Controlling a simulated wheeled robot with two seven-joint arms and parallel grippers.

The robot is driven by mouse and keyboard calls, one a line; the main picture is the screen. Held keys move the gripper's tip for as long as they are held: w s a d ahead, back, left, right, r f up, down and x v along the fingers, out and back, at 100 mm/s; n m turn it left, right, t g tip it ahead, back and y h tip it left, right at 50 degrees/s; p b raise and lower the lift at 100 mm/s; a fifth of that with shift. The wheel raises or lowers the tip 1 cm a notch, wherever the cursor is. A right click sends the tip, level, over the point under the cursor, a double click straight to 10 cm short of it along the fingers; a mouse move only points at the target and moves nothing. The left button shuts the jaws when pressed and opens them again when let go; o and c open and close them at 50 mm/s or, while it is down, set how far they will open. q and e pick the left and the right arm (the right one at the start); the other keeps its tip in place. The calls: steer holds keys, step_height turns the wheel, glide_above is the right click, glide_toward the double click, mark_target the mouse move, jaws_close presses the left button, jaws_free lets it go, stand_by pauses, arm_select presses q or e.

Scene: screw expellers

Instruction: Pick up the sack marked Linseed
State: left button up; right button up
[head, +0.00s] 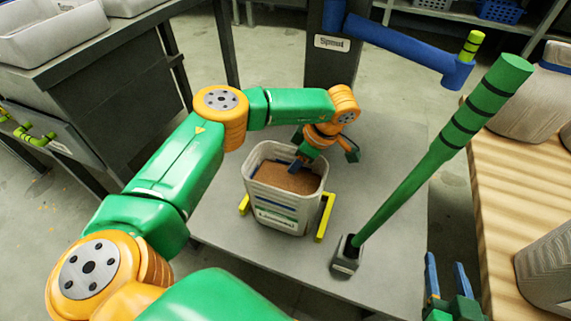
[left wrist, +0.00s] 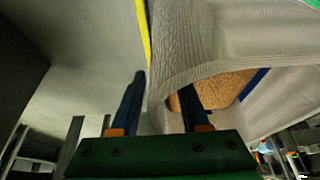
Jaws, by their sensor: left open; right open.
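An open-topped, light woven sack (head: 262,190) full of brown meal or seed stands upright on a grey platform. My left gripper (head: 325,160) is open at the sack's far right rim. In the left wrist view, the fingers (left wrist: 165,105) straddle the woven wall of the sack (left wrist: 220,55): one finger is outside, the other is on the side of the brown contents. My right gripper (head: 446,282) is open and empty at the lower right, away from the sack.
Yellow guides (head: 325,217) flank the sack. A green lever with black bands (head: 440,150) rises right of it, and a blue arm (head: 400,45) reaches overhead. A dark post carries a "Spout" sign (head: 332,43). More sacks (head: 528,100) stand on the wooden table at right.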

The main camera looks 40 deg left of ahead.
arm_select(q)
jaws_close()
stand_by(1.5)
